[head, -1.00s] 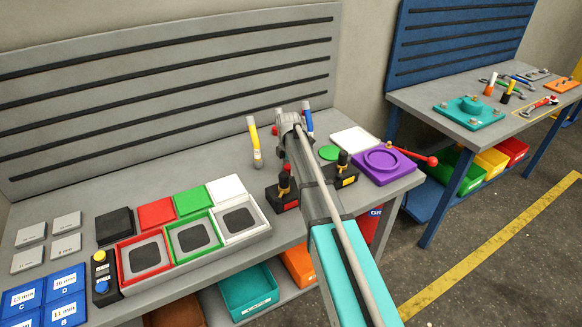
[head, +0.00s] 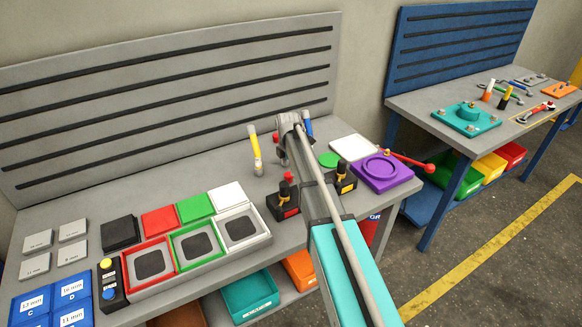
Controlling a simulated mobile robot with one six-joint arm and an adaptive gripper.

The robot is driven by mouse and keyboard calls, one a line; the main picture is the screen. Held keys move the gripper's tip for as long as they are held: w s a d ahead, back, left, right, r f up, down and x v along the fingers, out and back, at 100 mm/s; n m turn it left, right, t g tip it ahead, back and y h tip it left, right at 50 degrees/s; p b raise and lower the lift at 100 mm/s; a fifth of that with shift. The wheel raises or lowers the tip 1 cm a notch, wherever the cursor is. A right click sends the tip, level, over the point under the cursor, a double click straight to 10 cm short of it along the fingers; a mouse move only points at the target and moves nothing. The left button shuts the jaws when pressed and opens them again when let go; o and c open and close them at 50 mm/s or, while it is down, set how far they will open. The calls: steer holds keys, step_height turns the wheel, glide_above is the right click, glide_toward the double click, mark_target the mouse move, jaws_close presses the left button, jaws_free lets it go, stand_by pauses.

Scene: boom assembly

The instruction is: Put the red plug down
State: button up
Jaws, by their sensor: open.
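A small red and dark plug-like piece (head: 287,178) shows at the left black block (head: 284,204), which has a red label. I cannot tell for sure whether it is the red plug or how it is seated. My gripper (head: 282,160) is at the far end of my arm, above the grey bench beside that block. It is open, mostly hidden by my own wrist and arm. A second black block (head: 341,182) with a yellow label stands to the right of my arm. A small red piece (head: 275,138) shows left of my wrist.
A yellow-handled piece (head: 254,149) stands left of my wrist, a blue one (head: 307,124) right of it. A purple plate (head: 381,170), white plate (head: 352,147) and green disc (head: 329,160) lie to the right. Framed trays (head: 198,243) fill the bench front.

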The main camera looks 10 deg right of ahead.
mark_target(289, 176)
step_height(289, 176, up, 8)
steer(key=p, duration=0.7)
steer(key=shift+r+p, duration=0.25)
steer(key=shift+p, duration=0.15)
stand_by(0.4)
steer(key=shift+s, duration=0.1)
steer(key=s+m, duration=2.1)
steer(key=s, duration=0.8)
steer(key=shift+s+d+m, duration=0.2)
steer(key=shift+d+m, duration=0.1)
steer(key=shift+d, duration=0.05)
